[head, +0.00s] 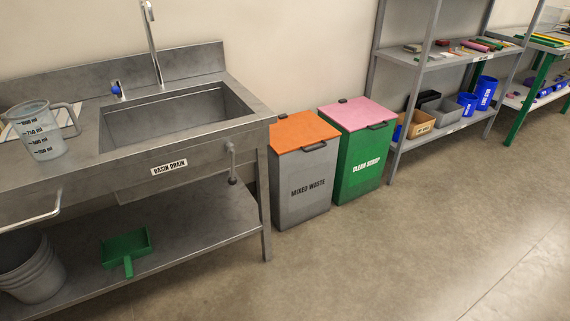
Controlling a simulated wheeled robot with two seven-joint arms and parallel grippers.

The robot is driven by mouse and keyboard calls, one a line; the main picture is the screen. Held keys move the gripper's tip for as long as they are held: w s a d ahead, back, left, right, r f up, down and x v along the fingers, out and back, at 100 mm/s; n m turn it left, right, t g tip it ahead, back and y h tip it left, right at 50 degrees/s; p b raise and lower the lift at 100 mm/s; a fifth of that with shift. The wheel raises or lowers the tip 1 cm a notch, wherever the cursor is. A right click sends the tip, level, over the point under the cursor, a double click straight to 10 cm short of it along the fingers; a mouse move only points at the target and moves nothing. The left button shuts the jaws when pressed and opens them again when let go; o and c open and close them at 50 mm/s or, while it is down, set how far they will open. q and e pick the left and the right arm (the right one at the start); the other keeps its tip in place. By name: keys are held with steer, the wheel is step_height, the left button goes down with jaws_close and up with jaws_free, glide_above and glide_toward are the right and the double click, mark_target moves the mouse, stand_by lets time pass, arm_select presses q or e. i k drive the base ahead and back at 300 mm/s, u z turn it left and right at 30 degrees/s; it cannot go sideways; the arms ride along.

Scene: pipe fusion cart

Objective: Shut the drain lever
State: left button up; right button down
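The steel sink (182,112) stands against the wall at the left, with a "BASIN DRAIN" label (169,167) on its front apron. To the right of the label, near the front right leg, a small grey lever-like fitting (231,160) hangs down at the apron and ends in a dark tip. It looks like the drain lever, and it points roughly straight down. It is too small to tell whether it is open or shut. Neither of my grippers is in view.
A measuring jug (40,132) stands on the sink's left deck. A green dustpan (126,250) and grey buckets (30,268) are on the lower shelf. Mixed waste (303,185) and clean scrap (362,160) bins stand right of the sink. The floor in front is clear.

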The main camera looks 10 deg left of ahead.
mark_target(230, 148)
steer(key=u, duration=0.35)
steer(key=i, duration=1.05)
steer(key=u, duration=0.75)
